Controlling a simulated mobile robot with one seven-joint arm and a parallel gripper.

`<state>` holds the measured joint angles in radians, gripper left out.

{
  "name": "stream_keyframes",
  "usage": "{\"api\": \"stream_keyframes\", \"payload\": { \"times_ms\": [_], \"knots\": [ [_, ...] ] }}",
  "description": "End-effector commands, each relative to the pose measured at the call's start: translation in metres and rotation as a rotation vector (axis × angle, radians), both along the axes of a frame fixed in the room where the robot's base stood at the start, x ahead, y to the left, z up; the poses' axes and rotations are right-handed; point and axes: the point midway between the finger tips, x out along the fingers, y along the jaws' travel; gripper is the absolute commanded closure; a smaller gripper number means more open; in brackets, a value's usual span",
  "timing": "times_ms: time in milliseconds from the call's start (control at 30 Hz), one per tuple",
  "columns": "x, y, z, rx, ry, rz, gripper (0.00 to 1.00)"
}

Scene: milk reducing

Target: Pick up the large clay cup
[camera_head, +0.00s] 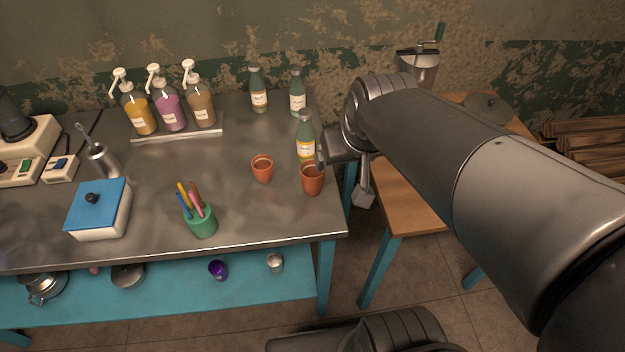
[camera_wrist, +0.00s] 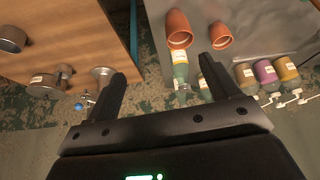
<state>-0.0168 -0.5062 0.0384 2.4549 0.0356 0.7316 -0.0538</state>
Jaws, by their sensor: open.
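The large clay cup (camera_head: 312,180) is reddish-brown and stands upright near the right edge of the metal table (camera_head: 270,215). A smaller clay cup (camera_head: 262,169) stands to its left. My gripper (camera_head: 343,176) is open and empty, just right of the large cup in the head view. In the wrist view, my gripper (camera_wrist: 162,68) has its two dark fingers spread apart. The large cup (camera_wrist: 179,30) shows beyond the fingertips, and the smaller cup (camera_wrist: 220,37) is to its right. Neither cup is between the fingers.
A juice bottle (camera_head: 306,140) stands close behind the large cup, with two more bottles farther back. A green pen holder (camera_head: 201,222) is at the front left. A wooden table (camera_head: 420,205) is to the right, across a gap. The metal surface before the cups is clear.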

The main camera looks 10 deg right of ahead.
Motion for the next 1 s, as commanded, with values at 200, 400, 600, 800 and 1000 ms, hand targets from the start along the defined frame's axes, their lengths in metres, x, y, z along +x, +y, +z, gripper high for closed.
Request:
{"api": "stream_keyframes", "payload": {
  "times_ms": [200, 400, 600, 800, 1000],
  "knots": [
    [0.050, 0.021, -0.039, 0.000, 0.032, 0.066, 0.19],
    [0.076, 0.035, -0.065, 0.003, 0.041, 0.102, 0.19],
    [0.085, 0.039, -0.078, 0.004, 0.045, 0.113, 0.19],
    [0.094, 0.041, -0.103, 0.004, 0.046, 0.111, 0.19],
    [0.102, 0.042, -0.120, 0.003, 0.044, 0.111, 0.19]
  ]
}}
